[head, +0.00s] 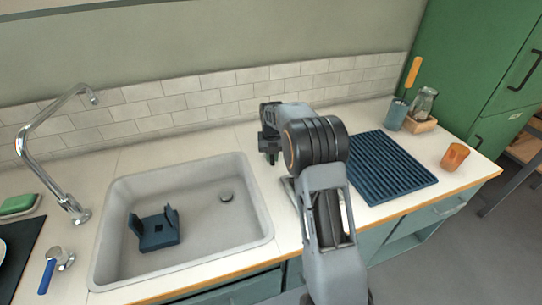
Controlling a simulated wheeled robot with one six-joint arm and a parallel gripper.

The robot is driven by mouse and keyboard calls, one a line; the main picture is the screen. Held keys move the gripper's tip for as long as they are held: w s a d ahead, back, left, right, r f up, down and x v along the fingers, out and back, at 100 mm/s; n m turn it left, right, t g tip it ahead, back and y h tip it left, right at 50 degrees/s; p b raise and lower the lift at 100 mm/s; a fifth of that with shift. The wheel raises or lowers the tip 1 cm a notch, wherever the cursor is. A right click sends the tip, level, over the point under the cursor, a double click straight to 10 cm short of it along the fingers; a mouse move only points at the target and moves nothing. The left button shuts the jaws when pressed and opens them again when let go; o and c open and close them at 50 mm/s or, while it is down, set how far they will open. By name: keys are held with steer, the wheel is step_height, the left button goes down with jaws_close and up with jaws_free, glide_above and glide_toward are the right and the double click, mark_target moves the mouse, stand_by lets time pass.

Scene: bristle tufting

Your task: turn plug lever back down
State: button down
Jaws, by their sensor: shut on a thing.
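The sink (255,205) is set in the pale counter, with a round drain (227,196) in its floor toward the back right. My gripper (268,157) is low over the counter, just beyond the sink's back right corner. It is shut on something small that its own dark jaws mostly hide. From its place beside the sink I take this to be the plug lever, but I cannot make out its shape or its angle. A chrome fitting with a blue handle (48,276) stands left of the sink, far from my gripper.
A blue bracket-like holder (158,231) sits in the sink. A chrome tap (45,150) arches at the left. A blue ribbed mat (385,168), a cup with an orange-handled brush (396,115), a glass jar (424,103) and an orange cup (455,156) stand to the right.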

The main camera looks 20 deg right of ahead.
mark_target(272, 157)
steer(key=c, duration=1)
jaws_free()
steer(key=shift+c, duration=0.2)
steer(key=shift+r, duration=0.1)
step_height(272, 157, up, 14)
steer(key=p, duration=0.1)
steer(key=shift+f, duration=0.2)
